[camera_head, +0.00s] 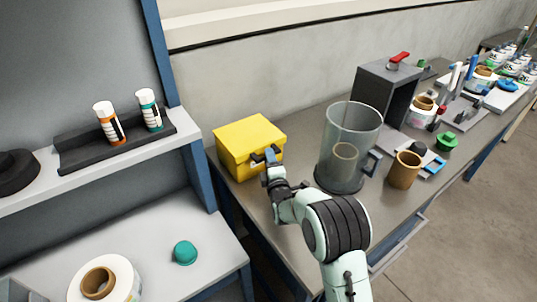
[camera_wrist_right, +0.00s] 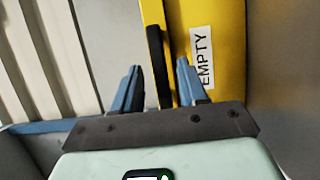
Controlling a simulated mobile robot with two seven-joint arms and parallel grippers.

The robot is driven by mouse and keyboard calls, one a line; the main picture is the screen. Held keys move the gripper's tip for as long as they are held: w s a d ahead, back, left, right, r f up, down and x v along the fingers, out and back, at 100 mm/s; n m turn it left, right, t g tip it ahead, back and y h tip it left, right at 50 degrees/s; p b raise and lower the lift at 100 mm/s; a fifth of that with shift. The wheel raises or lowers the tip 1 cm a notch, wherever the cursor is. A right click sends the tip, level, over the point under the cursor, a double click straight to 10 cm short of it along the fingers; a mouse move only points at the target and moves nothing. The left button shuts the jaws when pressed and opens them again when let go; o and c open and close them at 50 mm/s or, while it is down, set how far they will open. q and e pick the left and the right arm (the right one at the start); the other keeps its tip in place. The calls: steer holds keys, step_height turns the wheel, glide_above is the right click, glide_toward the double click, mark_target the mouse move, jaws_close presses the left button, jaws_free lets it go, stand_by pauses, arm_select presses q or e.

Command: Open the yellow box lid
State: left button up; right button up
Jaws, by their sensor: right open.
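The yellow box (camera_head: 238,158) stands on the grey table near its left end, with its yellow lid (camera_head: 250,135) shut. My right gripper (camera_head: 266,157) is at the front face of the box, near the lid's edge. In the right wrist view the right gripper (camera_wrist_right: 158,85) is open, its two blue fingers on either side of a black strip or handle (camera_wrist_right: 154,65) on the yellow box (camera_wrist_right: 215,40). A white label reading EMPTY (camera_wrist_right: 203,58) is on the box beside the right finger. I cannot tell whether the fingers touch it. My left gripper is not in view.
A clear cylinder (camera_head: 350,135) stands right of the box, close to my right arm. A brown roll (camera_head: 405,170) and a grey machine with a red handle (camera_head: 385,90) are farther right. A blue post (camera_head: 200,165) and shelf with bottles (camera_head: 115,140) are left.

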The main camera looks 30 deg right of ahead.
steer(key=shift+x, duration=1.1)
jaws_close()
